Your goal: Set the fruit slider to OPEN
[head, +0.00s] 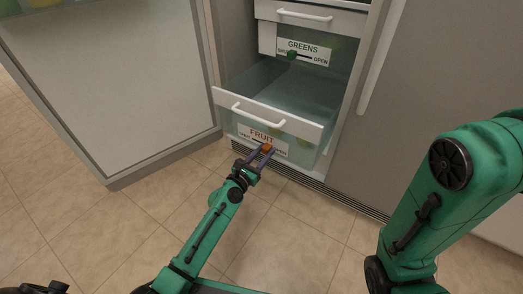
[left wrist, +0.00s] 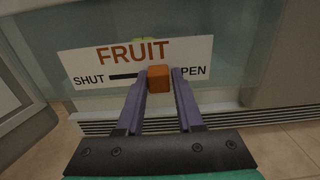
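The fruit slider is an orange block (left wrist: 158,77) in a dark slot (left wrist: 126,77) on the white FRUIT label (left wrist: 133,54). It sits toward the slot's right end, beside the OPEN lettering, with the dark slot showing on its SHUT side. In the head view the orange block (head: 266,148) is on the front of the lower drawer (head: 268,118). My left gripper (head: 264,154) has one purple finger on each side of the block, close against it. The right finger hides the start of OPEN. My right gripper is out of view; only the right arm shows.
The fruit drawer is pulled out, with a white handle (head: 250,115). Above it the GREENS label (head: 303,49) has a green slider (head: 291,55) near SHUT. An open fridge door (head: 110,90) stands at left. The tiled floor in front is clear.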

